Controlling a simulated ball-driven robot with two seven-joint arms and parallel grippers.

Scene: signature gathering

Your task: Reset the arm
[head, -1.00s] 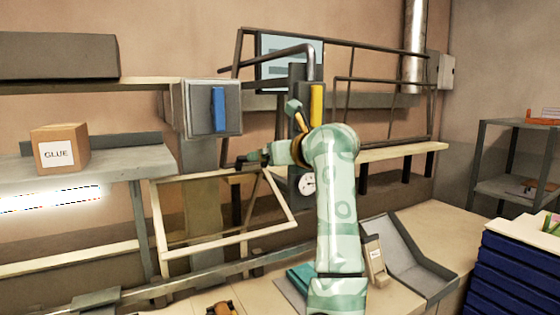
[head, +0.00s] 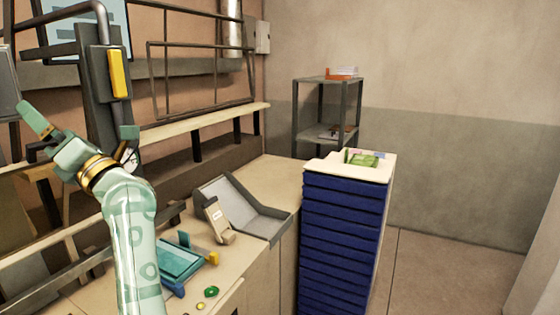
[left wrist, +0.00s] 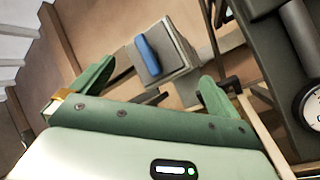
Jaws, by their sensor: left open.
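My left arm rises at the left of the head view, pale green with a gold band at the wrist. Its left gripper (head: 80,126) is open, with the two green fingers spread wide and nothing between them. The left wrist view also shows the open, empty left gripper (left wrist: 156,76). Beyond the fingers there is a grey wall box (left wrist: 172,62) with a blue handle (left wrist: 149,54). The right gripper is not in view.
Close by stands a dark post with a yellow bar (head: 119,74). The workbench below holds a grey tray (head: 262,222), a teal item (head: 178,262) and small coloured pieces. A stack of blue drawers (head: 343,225) stands right of it; a grey shelf (head: 328,80) stands behind. Floor at right is clear.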

